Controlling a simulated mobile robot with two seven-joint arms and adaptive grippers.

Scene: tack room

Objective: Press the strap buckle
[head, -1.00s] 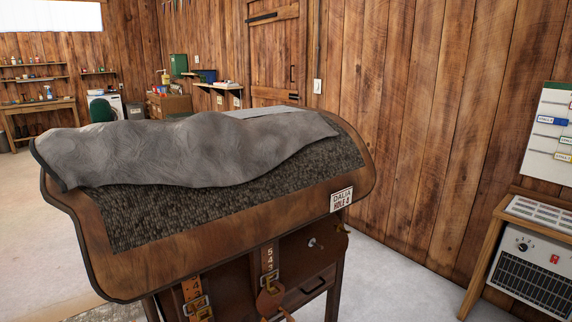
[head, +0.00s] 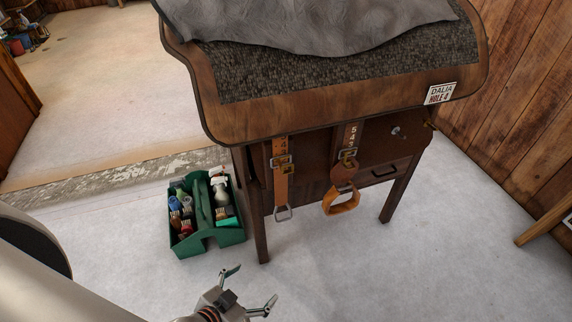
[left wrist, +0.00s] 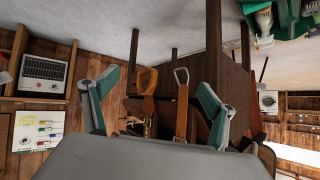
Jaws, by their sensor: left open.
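Two leather straps hang at the front of the wooden saddle stand. The left strap (head: 281,185) has a metal buckle (head: 282,162) near its top and a bare metal loop at its lower end. The right strap (head: 352,133), with punched numbers, has a buckle (head: 347,154) and a tan stirrup (head: 341,200) below it. My left gripper (head: 251,287) is open and empty, low in front of the stand and apart from both straps. In the left wrist view, turned upside down, the left strap (left wrist: 182,112) and stirrup (left wrist: 147,80) show between its spread fingers. My right gripper is out of view.
A green tote (head: 203,239) with bottles and brushes stands on the floor left of the stand. A grey cover (head: 300,25) lies on top. The floor at front right is clear.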

